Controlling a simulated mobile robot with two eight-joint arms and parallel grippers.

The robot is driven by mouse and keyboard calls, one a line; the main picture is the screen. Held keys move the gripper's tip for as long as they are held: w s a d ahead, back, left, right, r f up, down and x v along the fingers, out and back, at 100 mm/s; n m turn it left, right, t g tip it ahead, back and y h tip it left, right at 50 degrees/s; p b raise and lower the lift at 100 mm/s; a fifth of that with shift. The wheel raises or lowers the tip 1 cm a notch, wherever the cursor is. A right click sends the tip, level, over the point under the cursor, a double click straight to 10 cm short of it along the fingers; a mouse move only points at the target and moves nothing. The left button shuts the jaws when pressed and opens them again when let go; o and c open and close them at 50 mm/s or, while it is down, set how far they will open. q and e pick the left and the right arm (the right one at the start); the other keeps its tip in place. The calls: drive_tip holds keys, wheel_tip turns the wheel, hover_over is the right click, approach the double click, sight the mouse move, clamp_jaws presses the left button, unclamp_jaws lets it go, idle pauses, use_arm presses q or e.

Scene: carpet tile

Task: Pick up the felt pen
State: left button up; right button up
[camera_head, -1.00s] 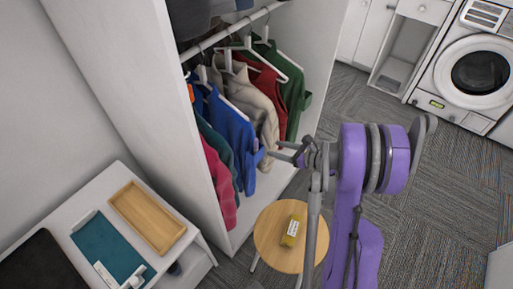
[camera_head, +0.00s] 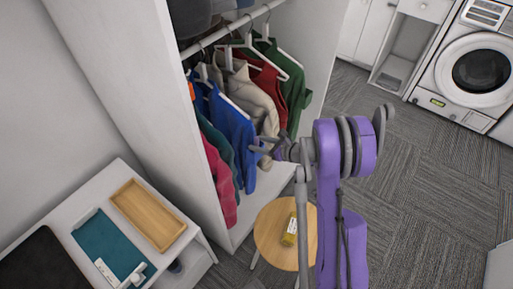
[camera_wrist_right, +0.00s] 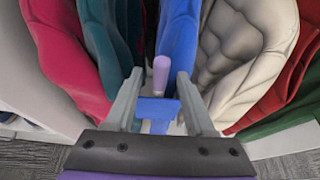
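My right gripper (camera_head: 268,150) is in front of the hanging clothes in the open wardrobe. In the right wrist view its two grey fingers (camera_wrist_right: 158,95) stand apart. A lilac rod (camera_wrist_right: 161,72), perhaps the felt pen, shows upright between and beyond the fingertips. A blue piece (camera_wrist_right: 157,108) lies between the fingers below it; I cannot tell whether it is joined to the rod or touches the fingers. No other thing is clearly a felt pen. My left gripper is not in view.
A round wooden table (camera_head: 272,245) holds a yellow labelled item (camera_head: 290,230). The white desk (camera_head: 180,255) at left bears a wooden tray (camera_head: 122,192) and a teal mat (camera_head: 100,240). A blue garment (camera_head: 235,130) hangs near the gripper. Carpet (camera_head: 430,195) at right is clear.

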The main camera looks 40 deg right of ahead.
clamp_jaws()
